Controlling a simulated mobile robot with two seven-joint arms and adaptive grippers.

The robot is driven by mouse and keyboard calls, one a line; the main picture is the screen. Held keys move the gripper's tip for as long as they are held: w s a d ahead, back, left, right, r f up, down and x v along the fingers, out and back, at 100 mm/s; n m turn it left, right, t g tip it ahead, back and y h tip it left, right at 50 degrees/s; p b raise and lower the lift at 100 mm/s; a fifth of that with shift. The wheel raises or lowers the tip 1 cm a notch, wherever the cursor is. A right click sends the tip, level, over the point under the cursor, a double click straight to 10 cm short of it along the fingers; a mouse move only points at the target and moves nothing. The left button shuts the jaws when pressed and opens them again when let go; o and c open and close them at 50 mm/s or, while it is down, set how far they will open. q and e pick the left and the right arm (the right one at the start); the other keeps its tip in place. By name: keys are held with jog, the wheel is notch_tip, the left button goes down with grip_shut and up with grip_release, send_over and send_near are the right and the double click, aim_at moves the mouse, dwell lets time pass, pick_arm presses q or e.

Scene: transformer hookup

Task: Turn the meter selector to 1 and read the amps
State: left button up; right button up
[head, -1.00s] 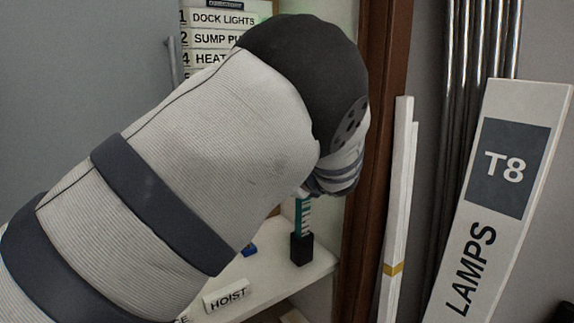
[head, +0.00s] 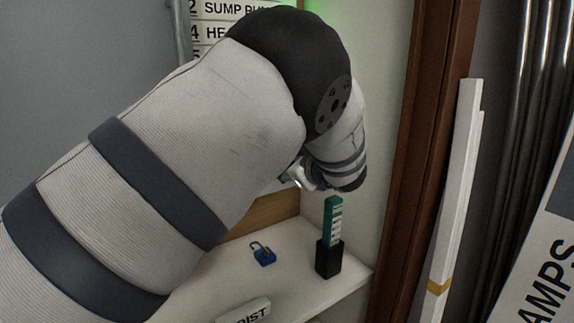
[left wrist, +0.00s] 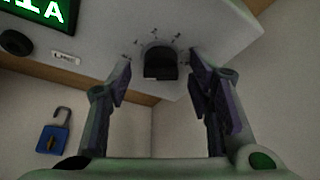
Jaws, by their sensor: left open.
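The meter (left wrist: 110,35) shows in the left wrist view as a pale panel across the top, with a lit green display (left wrist: 45,12) cut off by the frame edge. Its text is upside down and only partly seen, so I cannot read the amps. The black selector knob (left wrist: 160,63) sits among small marks that are too small to read. My left gripper (left wrist: 161,75) is open, its two fingers on either side of the knob in the picture; I cannot tell whether they touch it. In the head view my left arm hides the meter and most of the gripper (head: 300,177). My right gripper is out of view.
A blue padlock (head: 263,255) and a black holder (head: 328,261) with a teal strip (head: 333,218) are on the white shelf (head: 300,285). A label tile (head: 246,311) lies at its front. A brown post (head: 420,150) and white strips (head: 458,200) stand right.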

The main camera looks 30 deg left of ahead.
pick_arm(q)
jog(key=shift+r, duration=0.1)
grip_shut()
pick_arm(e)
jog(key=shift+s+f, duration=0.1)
pick_arm(q)
jog(key=shift+w+d+m+g+y+b, duration=0.15)
jog(key=shift+m+g+y+b, duration=0.25)
jog(key=shift+m+g, duration=0.7)
jog(key=shift+w+d+m+g+y+b, duration=0.15)
jog(key=shift+m+g+b, duration=0.4)
jog(key=shift+m, duration=0.95)
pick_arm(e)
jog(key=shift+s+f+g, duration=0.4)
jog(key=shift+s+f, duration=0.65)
pick_arm(q)
jog(key=shift+a, duration=0.15)
